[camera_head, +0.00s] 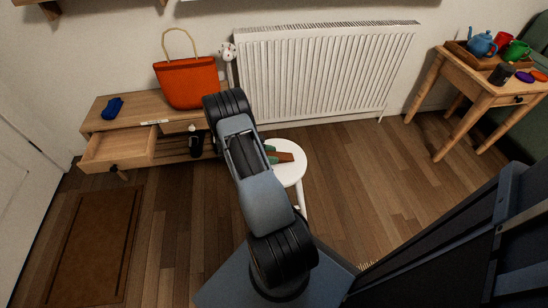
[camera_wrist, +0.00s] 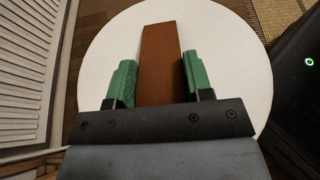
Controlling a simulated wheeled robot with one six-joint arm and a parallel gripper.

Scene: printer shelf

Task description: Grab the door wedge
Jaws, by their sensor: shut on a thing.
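The door wedge (camera_wrist: 161,45) is a reddish-brown, tapered block on the round white stool (camera_wrist: 105,55) in the wrist view. My gripper (camera_wrist: 158,68) has green fingers, one along each long side of the wedge, shut on it. The wedge's near end is hidden behind the gripper's dark crossbar. In the head view the wedge (camera_head: 286,157) shows as a small brown piece on the stool (camera_head: 290,176), partly hidden by my arm. I cannot tell whether it is lifted off the seat.
A white radiator (camera_head: 320,75) stands on the wall behind the stool. A wooden bench (camera_head: 95,122) with an open drawer (camera_head: 118,150) and an orange bag (camera_head: 187,84) is at left. A side table (camera_head: 465,82) with a tray of cups is at right. Floor between is clear.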

